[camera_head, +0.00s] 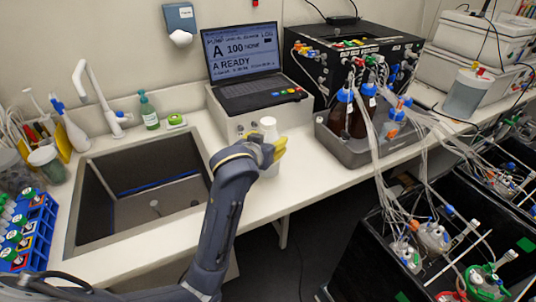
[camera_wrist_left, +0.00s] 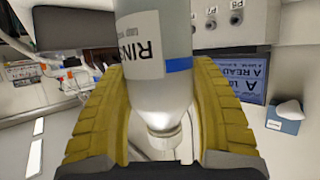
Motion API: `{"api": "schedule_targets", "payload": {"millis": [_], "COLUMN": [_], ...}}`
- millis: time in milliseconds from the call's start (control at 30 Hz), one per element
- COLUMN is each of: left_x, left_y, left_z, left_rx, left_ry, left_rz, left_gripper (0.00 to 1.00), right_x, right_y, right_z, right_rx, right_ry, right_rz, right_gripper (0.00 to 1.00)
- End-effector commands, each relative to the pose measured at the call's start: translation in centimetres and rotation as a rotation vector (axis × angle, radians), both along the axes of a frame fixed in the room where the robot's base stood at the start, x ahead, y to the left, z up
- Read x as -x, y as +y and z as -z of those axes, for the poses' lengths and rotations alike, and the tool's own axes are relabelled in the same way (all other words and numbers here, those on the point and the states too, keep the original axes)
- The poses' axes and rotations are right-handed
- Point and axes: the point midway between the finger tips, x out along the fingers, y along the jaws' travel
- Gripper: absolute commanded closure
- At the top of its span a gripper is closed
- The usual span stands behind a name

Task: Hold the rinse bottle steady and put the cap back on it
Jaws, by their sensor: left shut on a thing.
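The white rinse bottle (camera_head: 268,125) stands upright near the front edge of the counter, in front of the laptop's base unit. My left gripper (camera_head: 275,148) is shut around it, with yellow fingers on either side. In the left wrist view the bottle (camera_wrist_left: 155,70) fills the middle, between the two fingers (camera_wrist_left: 160,110). Part of its label, with dark letters and a blue band, shows there. Its narrow, ringed end (camera_wrist_left: 164,140) points to the bottom of that view. I cannot make out a separate cap in either view. My right gripper is not in view.
A sink (camera_head: 140,200) lies left of the bottle. The laptop (camera_head: 245,70) stands behind it. A grey tray (camera_head: 352,150) with brown bottles and tubing is to the right. A blue tube rack (camera_head: 35,235) is at the far left.

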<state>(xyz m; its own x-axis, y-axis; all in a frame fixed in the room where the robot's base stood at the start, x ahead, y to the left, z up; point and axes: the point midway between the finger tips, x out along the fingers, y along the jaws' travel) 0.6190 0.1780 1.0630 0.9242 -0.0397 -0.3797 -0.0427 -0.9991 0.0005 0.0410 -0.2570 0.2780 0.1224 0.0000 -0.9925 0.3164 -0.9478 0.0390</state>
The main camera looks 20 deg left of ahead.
Motion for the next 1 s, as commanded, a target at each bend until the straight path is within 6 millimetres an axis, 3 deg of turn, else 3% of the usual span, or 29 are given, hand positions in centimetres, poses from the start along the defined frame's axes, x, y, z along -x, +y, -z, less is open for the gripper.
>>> {"api": "schedule_targets", "payload": {"millis": [267, 633, 1000], "left_x": [0.0, 0.0, 0.0], "left_y": [0.0, 0.0, 0.0], "left_z": [0.0, 3.6, 3.9], "left_rx": [0.0, -0.001, 0.0], "left_ry": [-0.002, -0.002, -0.004], "left_rz": [0.0, 0.0, 0.0], "left_gripper": [1.0, 1.0, 1.0], "right_x": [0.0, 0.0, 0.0], "right_y": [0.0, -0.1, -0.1], "right_z": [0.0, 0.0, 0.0], "right_rx": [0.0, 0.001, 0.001], "right_ry": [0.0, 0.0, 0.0], "right_rz": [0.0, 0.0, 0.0], "right_gripper": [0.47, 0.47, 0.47]}}
